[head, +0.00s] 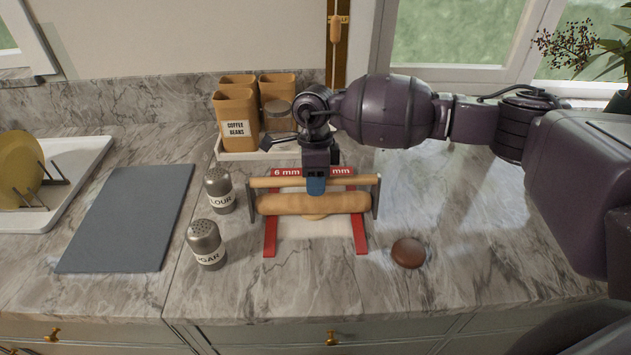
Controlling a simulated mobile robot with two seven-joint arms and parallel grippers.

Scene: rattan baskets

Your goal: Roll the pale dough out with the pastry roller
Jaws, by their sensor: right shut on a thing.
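The pastry roller (338,203) is a thick wooden cylinder between two dark metal end brackets, with a thinner wooden handle bar behind it. My right gripper (316,184) comes down from above and is shut on the middle of that handle bar. The roller lies across a white board with red side rails (361,238) and a red "6 mm" strip at the back. The pale dough (316,217) shows only as a small edge under the front of the roller; the rest is hidden. My left gripper is not in view.
Flour (219,191) and sugar (206,244) shakers stand left of the board. A brown round object (408,252) lies to its right. Wooden canisters (237,121) stand on a tray behind. A grey slab (128,218) lies at left. The counter at right is mostly clear.

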